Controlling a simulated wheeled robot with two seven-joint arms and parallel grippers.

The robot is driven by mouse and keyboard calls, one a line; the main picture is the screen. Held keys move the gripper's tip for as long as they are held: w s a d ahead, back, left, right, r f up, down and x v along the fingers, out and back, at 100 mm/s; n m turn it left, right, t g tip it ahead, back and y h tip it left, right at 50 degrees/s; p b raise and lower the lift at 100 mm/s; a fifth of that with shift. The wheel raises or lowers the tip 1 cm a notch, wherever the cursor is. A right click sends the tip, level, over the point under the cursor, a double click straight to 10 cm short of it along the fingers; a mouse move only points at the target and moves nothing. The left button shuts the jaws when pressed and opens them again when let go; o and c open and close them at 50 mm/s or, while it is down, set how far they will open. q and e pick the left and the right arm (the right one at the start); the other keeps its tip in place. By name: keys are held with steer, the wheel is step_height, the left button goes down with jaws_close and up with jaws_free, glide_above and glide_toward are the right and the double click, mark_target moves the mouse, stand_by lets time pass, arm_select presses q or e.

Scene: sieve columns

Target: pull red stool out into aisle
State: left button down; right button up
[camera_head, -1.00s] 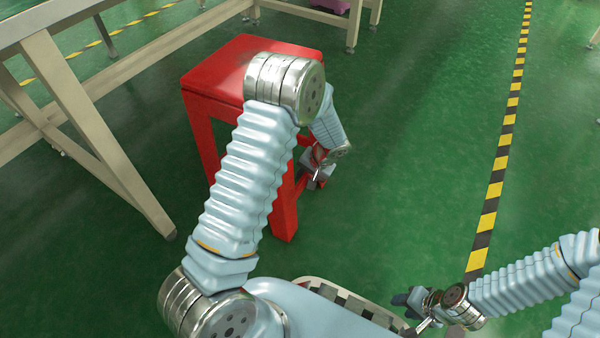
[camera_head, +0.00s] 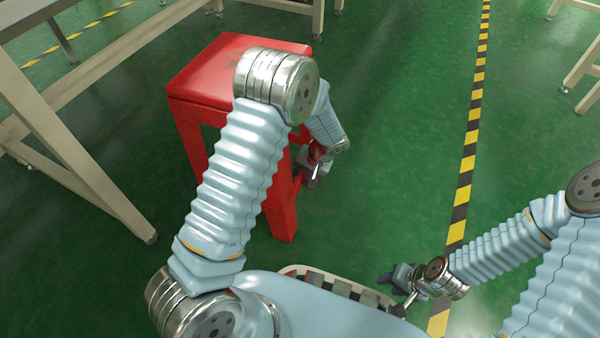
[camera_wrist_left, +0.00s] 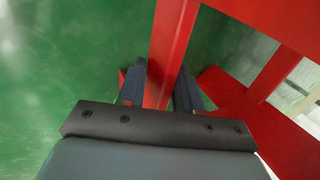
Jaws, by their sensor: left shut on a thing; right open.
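The red stool (camera_head: 205,85) stands upright on the green floor, left of the middle in the head view, beside the beige table. My left arm passes in front of it and hides part of its seat and legs. My left gripper (camera_head: 312,172) is at the stool's right side, low on a leg. In the left wrist view the two dark fingers of my left gripper (camera_wrist_left: 160,88) are shut on a red stool leg (camera_wrist_left: 172,45) that runs between them. My right gripper (camera_head: 392,285) is open and empty, low at the lower right, away from the stool.
A beige table (camera_head: 75,165) stands close on the stool's left, its near leg reaching the floor. A yellow and black floor stripe (camera_head: 467,165) runs along the right. The green floor between stool and stripe is clear. More beige furniture legs (camera_head: 580,75) show at the far right.

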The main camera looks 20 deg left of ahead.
arm_select(q)
steer(key=d, duration=1.2)
steer(key=shift+s, duration=0.45)
steer(key=shift+r, duration=0.1)
stand_by(0.3)
steer(key=d, duration=0.7)
steer(key=shift+s, duration=0.25)
steer(key=shift+d, duration=0.1)
